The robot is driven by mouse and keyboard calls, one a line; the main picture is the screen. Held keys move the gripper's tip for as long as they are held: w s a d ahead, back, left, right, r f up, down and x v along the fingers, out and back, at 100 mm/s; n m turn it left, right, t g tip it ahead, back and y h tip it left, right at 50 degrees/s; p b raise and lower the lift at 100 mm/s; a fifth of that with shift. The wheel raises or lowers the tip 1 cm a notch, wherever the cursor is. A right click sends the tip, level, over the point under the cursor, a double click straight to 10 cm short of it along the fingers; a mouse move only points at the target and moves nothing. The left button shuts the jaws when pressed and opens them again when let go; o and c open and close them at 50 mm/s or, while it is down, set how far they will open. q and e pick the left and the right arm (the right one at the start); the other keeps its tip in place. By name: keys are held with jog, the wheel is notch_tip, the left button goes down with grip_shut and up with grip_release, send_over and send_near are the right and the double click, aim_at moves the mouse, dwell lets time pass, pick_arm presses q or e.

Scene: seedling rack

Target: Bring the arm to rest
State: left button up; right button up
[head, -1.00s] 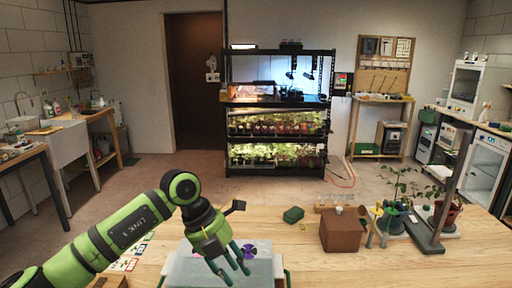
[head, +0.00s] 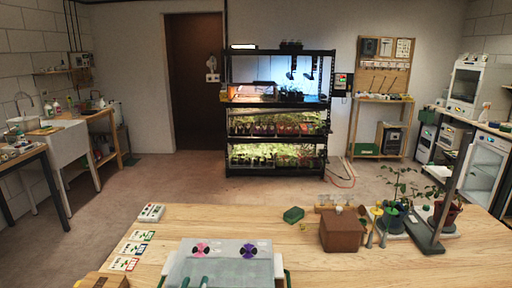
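My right gripper is not in view. The box stands at the near edge of the wooden table (head: 320,268). On its top are a pink round piece (head: 201,250) and a purple round piece (head: 248,251), side by side.
Picture cards (head: 125,263) lie left of the box. The table between the translucent box and the brown box is clear.

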pick_arm(q)
jog(key=s+a+f+n+g+y, duration=0.1)
jog(key=s+a+f+n+g, duration=0.15)
jog(key=s+f+g, duration=0.6)
jog(key=s+a+f+n+g, duration=0.1)
jog(key=s+a+f+g, duration=0.3)
jog(key=s+f, duration=0.95)
jog(key=s+f+g, duration=0.1)
jog(key=s+f, duration=0.2)
jog(key=f, duration=0.7)
jog(key=s+f+g, duration=0.1)
jog(key=s+f, duration=0.3)
jog(key=f, duration=0.6)
jog(key=s+a+f+g, duration=0.1)
jog(key=s+a+f, duration=0.1)
jog(key=s+f, duration=1.1)
jog(key=shift+s+a+f+m, duration=0.15)
jog(key=shift+s+f+m, duration=0.15)
jog(key=shift+s, duration=0.55)
